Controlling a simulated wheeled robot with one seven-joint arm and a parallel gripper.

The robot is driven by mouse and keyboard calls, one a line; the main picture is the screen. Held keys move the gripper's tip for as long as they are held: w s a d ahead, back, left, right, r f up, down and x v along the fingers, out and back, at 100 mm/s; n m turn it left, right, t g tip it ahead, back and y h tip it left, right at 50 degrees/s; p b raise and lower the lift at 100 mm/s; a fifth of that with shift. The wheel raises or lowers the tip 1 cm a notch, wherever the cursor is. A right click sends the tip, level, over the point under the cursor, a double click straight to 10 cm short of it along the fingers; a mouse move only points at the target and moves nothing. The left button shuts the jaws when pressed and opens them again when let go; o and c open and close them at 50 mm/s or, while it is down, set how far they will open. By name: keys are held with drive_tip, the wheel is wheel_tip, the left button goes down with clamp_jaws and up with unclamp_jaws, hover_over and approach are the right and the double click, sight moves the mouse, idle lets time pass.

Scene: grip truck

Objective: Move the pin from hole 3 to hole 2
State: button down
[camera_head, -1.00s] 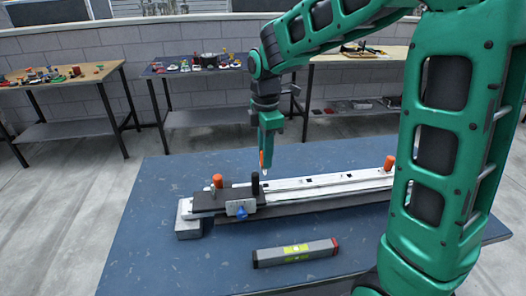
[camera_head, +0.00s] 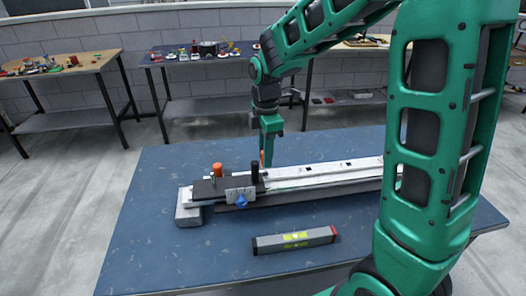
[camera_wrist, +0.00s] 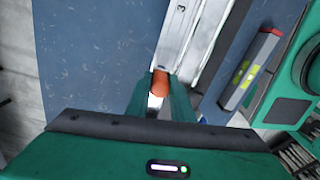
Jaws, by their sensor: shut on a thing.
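My gripper (camera_head: 271,150) is above the left part of a long pale rail (camera_head: 315,173) on the blue table. It is shut on an orange-headed pin (camera_head: 262,158). The wrist view shows the pin's orange head (camera_wrist: 160,83) between the fingers, with a pale part below it. The rail (camera_wrist: 197,35) runs away from the fingers in that view, with a printed 3 and a dark hole near the top edge. The fingers hide much of the pin's lower end, and I cannot tell whether it touches the rail or sits in a hole.
A dark clamp block with an orange knob (camera_head: 217,169), a black post (camera_head: 254,172) and a blue knob (camera_head: 241,199) sits at the rail's left end. A grey spirit level (camera_head: 295,240) lies in front. Side tables with small items stand behind.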

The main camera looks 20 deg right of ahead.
drive_tip(key=shift+f, duration=1.4)
drive_tip(key=c, duration=1.5)
unclamp_jaws()
drive_tip(key=shift+o, duration=0.2)
wheel_tip(320, 180, up, 11)
drive_tip(key=shift+w+f, duration=0.1)
drive_tip(key=shift+f, duration=0.05)
